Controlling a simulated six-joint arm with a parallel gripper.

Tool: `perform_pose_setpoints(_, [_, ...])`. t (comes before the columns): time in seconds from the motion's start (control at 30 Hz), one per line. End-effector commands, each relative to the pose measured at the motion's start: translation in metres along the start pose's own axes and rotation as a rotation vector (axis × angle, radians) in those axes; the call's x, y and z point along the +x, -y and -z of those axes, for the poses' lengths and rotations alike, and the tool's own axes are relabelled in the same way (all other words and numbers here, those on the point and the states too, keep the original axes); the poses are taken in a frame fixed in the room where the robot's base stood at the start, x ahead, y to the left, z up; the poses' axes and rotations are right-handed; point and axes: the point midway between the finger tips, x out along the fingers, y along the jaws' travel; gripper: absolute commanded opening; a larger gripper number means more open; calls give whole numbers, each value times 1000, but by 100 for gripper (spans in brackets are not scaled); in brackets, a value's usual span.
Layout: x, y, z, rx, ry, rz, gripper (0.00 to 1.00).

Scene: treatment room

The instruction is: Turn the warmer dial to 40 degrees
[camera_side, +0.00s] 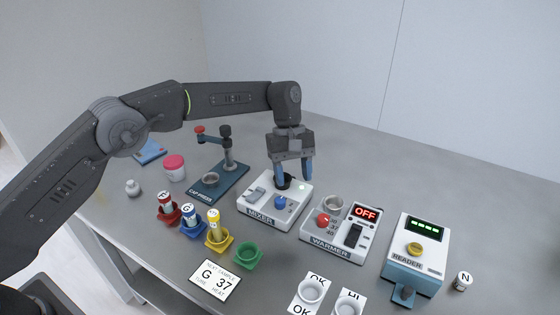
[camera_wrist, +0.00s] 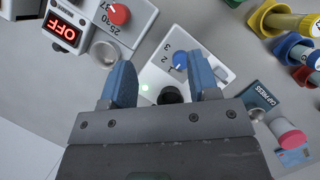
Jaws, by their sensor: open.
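The warmer (camera_side: 337,250) is a white box right of centre in the side view, with a red dial (camera_side: 323,219), a metal well (camera_side: 333,206) and a black switch (camera_side: 353,235). Its display (camera_side: 367,213) reads OFF in red. In the wrist view the red dial (camera_wrist: 119,14) is at the top left, with 25, 30 and 37 printed around it; its exact setting is too small to tell. My gripper (camera_side: 290,180) is open, pointing down over the mixer (camera_side: 262,213), left of the warmer. The wrist view shows its blue fingers (camera_wrist: 160,90) apart, around the mixer's black holder (camera_wrist: 171,95); contact cannot be told.
The mixer has a blue dial (camera_side: 280,203). The reader (camera_side: 413,252) stands right of the warmer. Coloured tube holders, a label card (camera_side: 215,282) and white cups (camera_side: 312,290) lie toward the front. The cap press (camera_side: 222,180) is at left. The table behind the warmer is clear.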

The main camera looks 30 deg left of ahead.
Motion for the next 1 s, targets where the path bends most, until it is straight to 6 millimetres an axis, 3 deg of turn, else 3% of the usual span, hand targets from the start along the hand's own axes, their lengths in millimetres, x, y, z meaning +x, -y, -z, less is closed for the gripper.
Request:
perform_pose_setpoints(0.23, [-24,21,13,0,0,1,55])
perform_pose_setpoints(0.67, [-28,24,14,3,-3,2,55])
perform_pose_setpoints(0.77, [-22,19,3,53,-67,9,55])
perform_pose_setpoints(1.0, [1,-6,-65,481,-506,21,55])
